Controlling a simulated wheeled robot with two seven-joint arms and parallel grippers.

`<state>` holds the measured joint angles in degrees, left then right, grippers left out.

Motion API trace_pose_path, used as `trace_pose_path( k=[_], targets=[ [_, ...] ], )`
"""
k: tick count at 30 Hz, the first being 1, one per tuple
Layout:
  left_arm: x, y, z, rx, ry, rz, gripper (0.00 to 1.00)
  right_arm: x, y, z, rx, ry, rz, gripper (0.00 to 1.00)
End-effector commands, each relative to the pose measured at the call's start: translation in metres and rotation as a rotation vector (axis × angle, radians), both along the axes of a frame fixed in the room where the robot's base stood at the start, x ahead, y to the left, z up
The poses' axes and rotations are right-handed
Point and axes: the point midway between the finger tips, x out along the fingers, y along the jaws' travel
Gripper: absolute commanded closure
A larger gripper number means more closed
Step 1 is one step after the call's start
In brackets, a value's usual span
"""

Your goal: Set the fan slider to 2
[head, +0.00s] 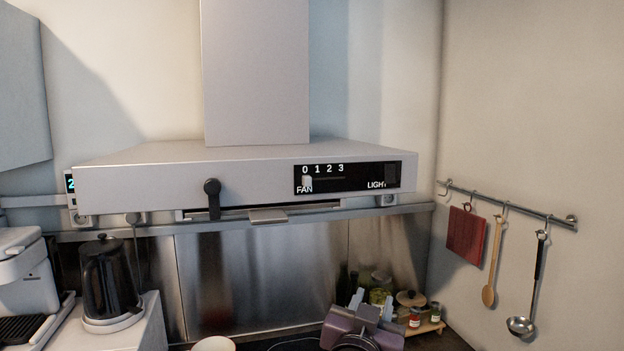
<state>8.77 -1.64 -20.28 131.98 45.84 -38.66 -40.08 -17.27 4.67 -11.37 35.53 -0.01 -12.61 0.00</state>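The fan slider (307,182) is a small pale knob on the black control panel (349,183) at the front of the range hood (240,180). It sits at the left end of its track, under the 0 of the marks 0 1 2 3.
A black handle (212,198) hangs on the hood's front, left of the panel. A black kettle (108,280) and coffee machine (25,275) stand at lower left. Jars (381,288) stand behind my gripper. Utensils hang from a wall rail (510,206) at right. Space before the panel is clear.

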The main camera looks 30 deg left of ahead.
Motion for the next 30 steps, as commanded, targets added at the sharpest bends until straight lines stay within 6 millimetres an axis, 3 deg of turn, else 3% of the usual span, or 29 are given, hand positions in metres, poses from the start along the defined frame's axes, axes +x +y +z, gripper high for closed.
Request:
trace_pose_path(
  k=[1,3,6,9,15,30],
  targets=[
    [-0.002,0.009,0.043,0.014,-0.113,0.083,0.65,0.000,0.000,0.000,0.000,0.000,0.000,0.23],
    [-0.011,0.023,0.085,0.039,-0.219,0.212,0.65,0.000,0.000,0.000,0.000,0.000,0.000,0.23],
    [-0.031,0.038,0.126,0.059,-0.313,0.380,0.65,0.000,0.001,0.000,0.001,0.000,0.000,0.23],
    [-0.049,0.048,0.149,0.068,-0.357,0.501,0.65,0.000,0.001,0.000,0.001,0.000,0.000,0.23],
    [-0.060,0.058,0.166,0.078,-0.374,0.592,0.65,0.000,0.001,0.005,0.001,-0.001,0.001,0.23],
    [-0.019,0.106,0.192,0.079,-0.371,0.590,0.65,0.001,0.003,0.042,0.004,-0.001,0.001,0.23]
  ],
)
